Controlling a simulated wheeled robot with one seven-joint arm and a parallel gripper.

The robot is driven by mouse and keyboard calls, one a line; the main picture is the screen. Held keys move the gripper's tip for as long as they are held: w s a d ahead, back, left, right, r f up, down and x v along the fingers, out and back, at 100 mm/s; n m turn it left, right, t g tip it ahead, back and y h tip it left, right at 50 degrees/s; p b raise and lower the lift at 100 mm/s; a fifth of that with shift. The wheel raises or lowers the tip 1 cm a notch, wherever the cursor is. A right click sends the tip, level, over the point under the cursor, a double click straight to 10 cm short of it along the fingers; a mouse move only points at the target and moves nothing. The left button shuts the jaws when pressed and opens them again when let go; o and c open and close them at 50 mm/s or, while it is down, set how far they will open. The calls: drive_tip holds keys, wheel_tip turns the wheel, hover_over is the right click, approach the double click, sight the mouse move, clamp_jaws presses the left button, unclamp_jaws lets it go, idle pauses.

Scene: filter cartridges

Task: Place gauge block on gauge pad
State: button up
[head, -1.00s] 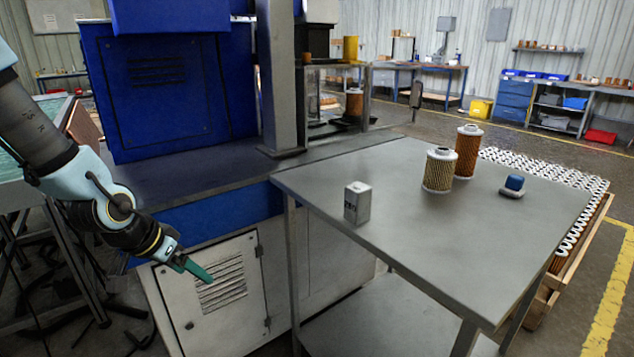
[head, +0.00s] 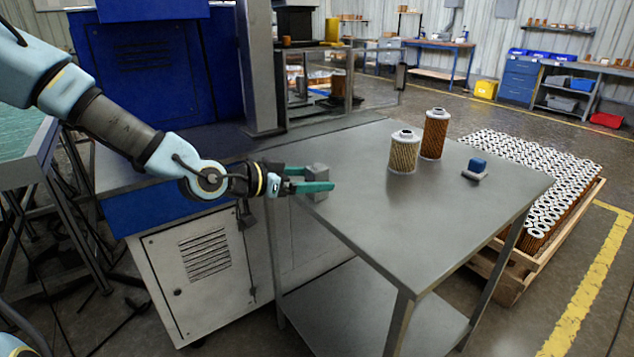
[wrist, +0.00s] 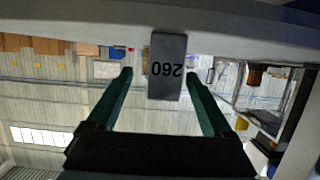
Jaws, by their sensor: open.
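The gauge block (head: 317,172) is a small grey upright block near the left edge of the grey metal table. In the wrist view the block (wrist: 168,84) bears the number 260, seen upside down. My gripper (head: 318,180) is open, with its green fingers reaching level from the left to either side of the block. In the wrist view the block is between the fingertips (wrist: 159,77), with a gap on both sides. The near finger hides part of the block in the head view. I cannot make out a gauge pad for certain.
Two filter cartridges, one pale (head: 404,154) and one orange (head: 434,135), stand farther back on the table (head: 420,225). A blue block on a small grey base (head: 474,175) is at the right. A pallet of cartridges (head: 535,170) is beyond. The table's front half is clear.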

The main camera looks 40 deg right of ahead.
sight(327, 175)
drive_tip(key=x, duration=0.3)
drive_tip(key=p+x, duration=0.1)
drive_tip(key=x, duration=0.1)
drive_tip(key=shift+w+r, duration=0.3)
drive_tip(key=shift+c, duration=0.2)
clamp_jaws()
idle(0.4)
